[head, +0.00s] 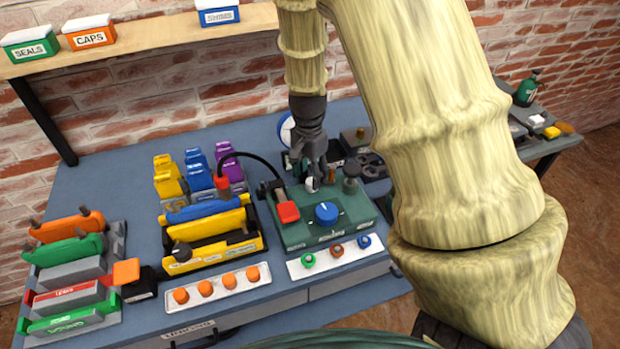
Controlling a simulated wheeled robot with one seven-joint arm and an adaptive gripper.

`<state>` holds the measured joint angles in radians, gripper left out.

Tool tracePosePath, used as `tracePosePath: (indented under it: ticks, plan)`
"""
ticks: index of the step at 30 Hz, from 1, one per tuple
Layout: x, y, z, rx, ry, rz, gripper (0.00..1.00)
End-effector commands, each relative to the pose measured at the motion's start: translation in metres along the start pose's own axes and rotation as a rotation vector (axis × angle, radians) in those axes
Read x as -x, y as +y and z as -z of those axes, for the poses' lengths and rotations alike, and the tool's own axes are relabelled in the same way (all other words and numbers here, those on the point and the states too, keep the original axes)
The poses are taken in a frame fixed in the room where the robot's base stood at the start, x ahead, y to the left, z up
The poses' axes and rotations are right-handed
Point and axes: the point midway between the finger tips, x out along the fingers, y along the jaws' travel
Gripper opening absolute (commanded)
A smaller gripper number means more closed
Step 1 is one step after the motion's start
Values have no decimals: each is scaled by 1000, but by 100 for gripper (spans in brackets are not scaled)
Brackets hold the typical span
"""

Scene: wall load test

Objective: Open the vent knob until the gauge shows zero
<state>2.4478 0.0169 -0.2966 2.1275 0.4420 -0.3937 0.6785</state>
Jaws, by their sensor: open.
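A green pump box (300,235) sits on the blue-grey bench. A round blue knob (326,212) stands on its top, with a red block (288,212) to its left and a dark knob (351,172) at its back right. I cannot read which one is the vent knob. A round white, blue-rimmed dial, likely the gauge (286,129), stands behind; my gripper and wrist partly cover it, and its reading cannot be seen. My gripper (314,182) is open, pointing down over the back of the green box, close to a small pale round part. Contact cannot be told.
A black hose (255,158) arches to the box's left side. Colored blocks in a yellow holder (228,246) stand left of it. Strips with orange knobs (215,289) and colored knobs (336,251) lie in front. A shelf (140,47) with labelled bins hangs at upper left.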

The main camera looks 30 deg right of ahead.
Motion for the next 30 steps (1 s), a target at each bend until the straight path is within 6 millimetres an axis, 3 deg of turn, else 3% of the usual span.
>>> tracePosePath:
  ticks: [9,20,21,28,30]
  plan:
    - [-27,0,0,-1,0,1,53]
    - [-32,0,0,-2,0,1,53]
    - [-32,0,0,-1,0,1,51]
    - [-32,-1,0,-1,0,1,9]
    - [-32,-1,0,-1,0,1,7]
